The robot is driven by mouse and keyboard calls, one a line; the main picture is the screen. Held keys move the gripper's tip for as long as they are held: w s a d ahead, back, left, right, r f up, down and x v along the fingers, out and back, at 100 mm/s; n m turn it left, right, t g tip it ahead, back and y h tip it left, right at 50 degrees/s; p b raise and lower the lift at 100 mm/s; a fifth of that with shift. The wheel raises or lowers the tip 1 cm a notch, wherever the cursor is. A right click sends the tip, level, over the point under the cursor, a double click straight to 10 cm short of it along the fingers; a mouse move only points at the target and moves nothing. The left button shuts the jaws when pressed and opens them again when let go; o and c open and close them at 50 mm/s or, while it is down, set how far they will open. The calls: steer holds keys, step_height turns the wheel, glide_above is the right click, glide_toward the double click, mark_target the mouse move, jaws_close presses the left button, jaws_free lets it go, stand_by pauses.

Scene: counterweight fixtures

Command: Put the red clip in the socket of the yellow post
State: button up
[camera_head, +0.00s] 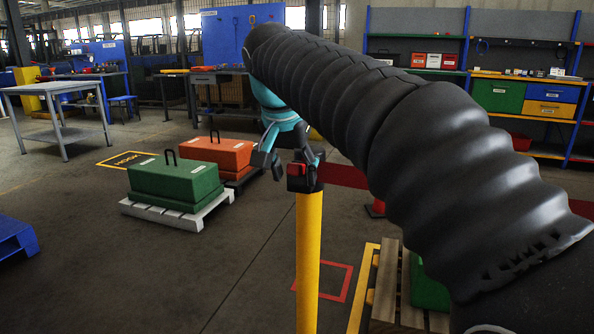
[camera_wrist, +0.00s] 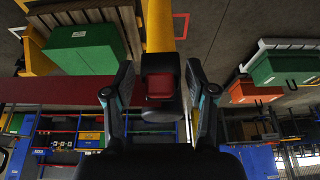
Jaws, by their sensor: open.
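The yellow post (camera_head: 309,262) stands upright, with a dark socket (camera_head: 305,184) at its top. The red clip (camera_head: 297,169) shows at the socket and appears seated in it; its depth cannot be told. My gripper (camera_head: 288,163) is at the post top, its fingers spread around the clip. In the wrist view, which is upside down, the red clip (camera_wrist: 160,86) lies against the dark socket (camera_wrist: 160,64) on the yellow post (camera_wrist: 159,25). My fingers stand on both sides with visible gaps, so they do not touch the clip.
A green block (camera_head: 175,180) on a pale pallet and an orange block (camera_head: 216,152) stand left of the post. A wooden pallet (camera_head: 410,300) is low at right. A grey table (camera_head: 55,88) is far left. The floor between is clear.

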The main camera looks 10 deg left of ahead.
jaws_close()
steer(key=shift+r, duration=0.15)
